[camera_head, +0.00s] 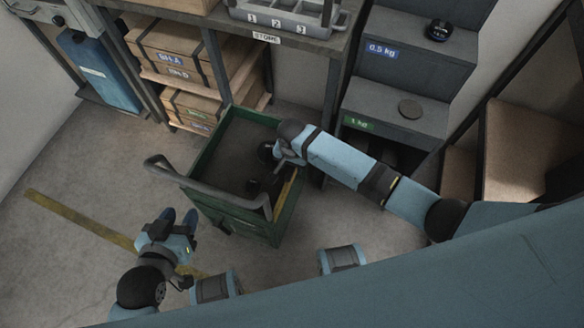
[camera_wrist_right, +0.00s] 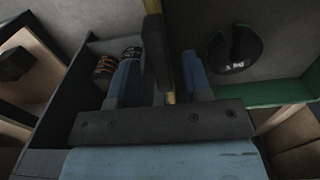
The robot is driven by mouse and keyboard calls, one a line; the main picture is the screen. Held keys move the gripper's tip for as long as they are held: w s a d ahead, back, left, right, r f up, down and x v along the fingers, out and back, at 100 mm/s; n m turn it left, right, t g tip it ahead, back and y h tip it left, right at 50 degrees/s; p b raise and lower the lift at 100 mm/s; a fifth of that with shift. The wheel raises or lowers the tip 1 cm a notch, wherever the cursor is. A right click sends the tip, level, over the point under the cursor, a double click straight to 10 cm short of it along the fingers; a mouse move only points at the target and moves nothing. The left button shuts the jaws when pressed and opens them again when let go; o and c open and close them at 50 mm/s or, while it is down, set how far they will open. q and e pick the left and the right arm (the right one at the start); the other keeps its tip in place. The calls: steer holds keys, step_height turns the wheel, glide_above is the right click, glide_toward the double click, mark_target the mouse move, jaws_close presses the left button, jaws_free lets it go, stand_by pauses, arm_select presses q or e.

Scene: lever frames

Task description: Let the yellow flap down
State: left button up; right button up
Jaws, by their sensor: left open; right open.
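The yellow flap (camera_head: 286,190) shows as a narrow yellow edge inside the green cart (camera_head: 281,228), near its right side. In the right wrist view the flap (camera_wrist_right: 160,50) stands edge-on, a dark panel with a yellow edge. My right gripper (camera_wrist_right: 160,80) is open, with one blue finger on each side of the flap. Whether either finger touches it I cannot tell. In the head view my right wrist hides part of the flap and the fingers. My left gripper (camera_head: 179,215) is open and empty above the floor, left of the cart.
A shelf with wooden boxes (camera_head: 165,48) and grey steps (camera_head: 395,105) stand behind.

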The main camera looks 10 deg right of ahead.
steer(key=shift+f, duration=0.85)
steer(key=shift+c, duration=0.4)
steer(key=c, duration=0.7)
jaws_close()
